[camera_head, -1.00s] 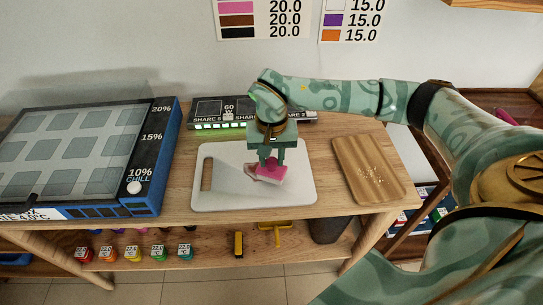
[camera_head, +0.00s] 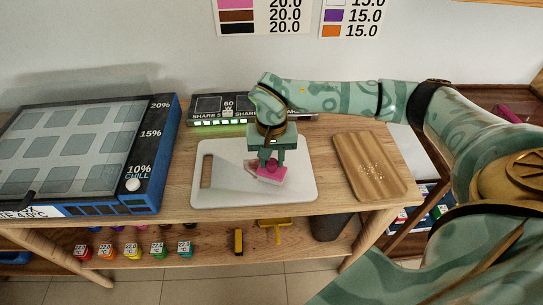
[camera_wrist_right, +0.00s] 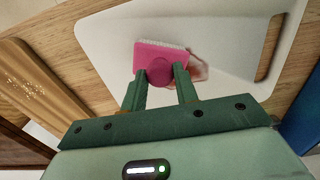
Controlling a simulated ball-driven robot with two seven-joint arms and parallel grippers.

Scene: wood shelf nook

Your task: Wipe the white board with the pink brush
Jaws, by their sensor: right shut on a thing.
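The white board (camera_head: 225,190) lies flat on the wooden table in the head view, with a slot handle at its left end. It also shows in the right wrist view (camera_wrist_right: 225,70). My right gripper (camera_head: 271,166) is over the middle of the board, shut on the pink brush (camera_head: 272,176). In the right wrist view, the round pink handle of the brush (camera_wrist_right: 160,70) sits between the fingertips (camera_wrist_right: 160,80), and its pale bristles face the board. A pinkish patch shows beside the brush; I cannot tell what it is. My left gripper is not in view.
A wooden tray (camera_head: 349,150) with small crumbs lies right of the board. A blue chill unit (camera_head: 165,150) stands at left. A black charger strip (camera_head: 205,110) is behind the board. Colourful small items and a yellow tool (camera_head: 239,241) sit on the shelf below.

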